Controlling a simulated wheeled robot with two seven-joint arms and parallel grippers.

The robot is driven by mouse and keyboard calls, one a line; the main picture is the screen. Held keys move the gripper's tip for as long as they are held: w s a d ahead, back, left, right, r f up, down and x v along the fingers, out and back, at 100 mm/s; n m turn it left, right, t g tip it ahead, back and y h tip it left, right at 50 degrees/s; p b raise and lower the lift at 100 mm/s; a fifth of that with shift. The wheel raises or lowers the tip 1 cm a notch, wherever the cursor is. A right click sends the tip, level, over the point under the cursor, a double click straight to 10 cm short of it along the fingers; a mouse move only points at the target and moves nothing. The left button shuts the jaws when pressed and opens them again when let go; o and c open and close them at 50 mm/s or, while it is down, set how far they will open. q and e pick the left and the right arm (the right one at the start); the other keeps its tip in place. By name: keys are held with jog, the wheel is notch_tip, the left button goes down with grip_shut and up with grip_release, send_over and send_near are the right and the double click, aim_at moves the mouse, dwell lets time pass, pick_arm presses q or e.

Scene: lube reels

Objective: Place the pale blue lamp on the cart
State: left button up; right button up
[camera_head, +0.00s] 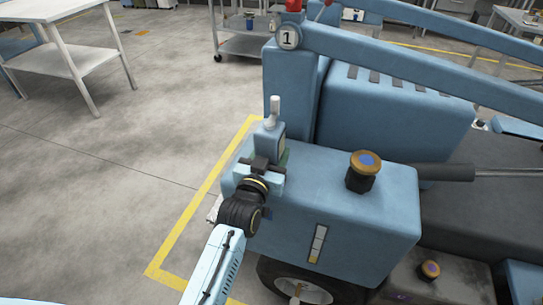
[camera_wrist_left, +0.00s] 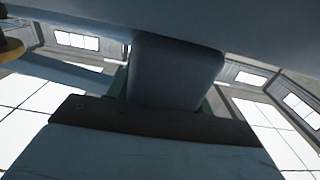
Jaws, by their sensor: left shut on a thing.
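A pale blue lamp (camera_head: 269,138) with a light grey knob on top stands upright in the jaws of my left gripper (camera_head: 264,164). The gripper is shut on it, in front of or over the left end of a large blue machine. I cannot tell whether the lamp touches the machine. In the left wrist view the lamp (camera_wrist_left: 175,70) fills the middle as a blue block above the dark jaw edge. A grey wheeled cart (camera_head: 243,43) with shelves stands at the back, left of the machine's post. My right gripper is out of view.
The blue machine (camera_head: 335,215) has an orange-and-blue knob (camera_head: 363,168) on top and thick arms above, filling the right side. A white table (camera_head: 75,22) stands at the back left. Open concrete floor lies on the left, beside a yellow line (camera_head: 190,218).

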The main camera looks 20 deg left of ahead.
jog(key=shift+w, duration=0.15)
pick_arm(q)
jog(key=shift+f, duration=0.1)
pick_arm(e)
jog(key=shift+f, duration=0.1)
pick_arm(q)
jog(key=o, duration=1.4)
jog(key=shift+f, duration=0.15)
jog(key=shift+c, duration=0.2)
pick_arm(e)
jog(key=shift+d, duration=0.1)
pick_arm(q)
jog(key=shift+r, duration=0.25)
jog(key=s+p, duration=0.1)
jog(key=s, duration=1.1)
jog(key=shift+a+p, duration=0.2)
jog(key=shift+p, duration=0.1)
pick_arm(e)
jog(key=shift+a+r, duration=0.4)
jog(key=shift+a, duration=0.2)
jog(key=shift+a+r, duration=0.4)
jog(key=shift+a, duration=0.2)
pick_arm(q)
jog(key=shift+f, duration=0.15)
